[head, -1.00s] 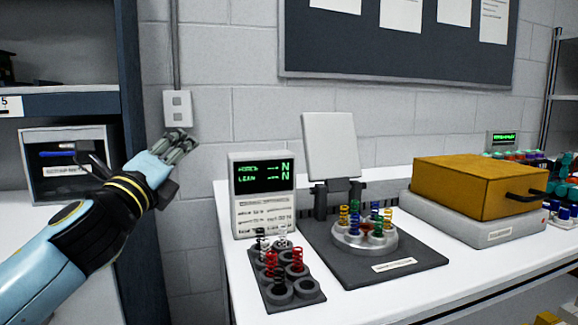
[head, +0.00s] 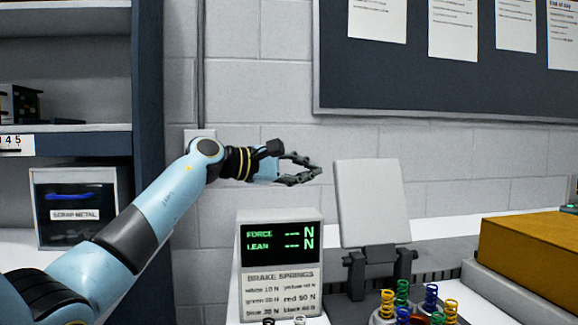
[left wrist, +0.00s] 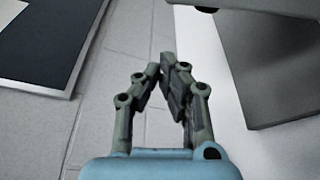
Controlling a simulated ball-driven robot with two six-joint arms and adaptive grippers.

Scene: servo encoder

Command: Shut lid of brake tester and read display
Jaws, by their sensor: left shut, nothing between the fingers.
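The brake tester's lid (head: 372,203) is a light grey plate standing upright, open, on dark hinge posts (head: 378,268). Coloured springs (head: 420,303) stand in front of it, cut off by the bottom edge. The display box (head: 280,262) to the left reads FORCE "-- N" and LEAN "-- N" in green. My left gripper (head: 318,172) is shut and empty, above the display and just left of the lid, apart from it. Its closed fingers also show in the left wrist view (left wrist: 165,70). My right gripper is not in view.
A yellow-brown box (head: 530,255) stands on the bench at the right. A pinboard with papers (head: 450,85) hangs on the block wall. A shelf with a scrap metal bin (head: 82,207) is at the left. Free room lies above the display.

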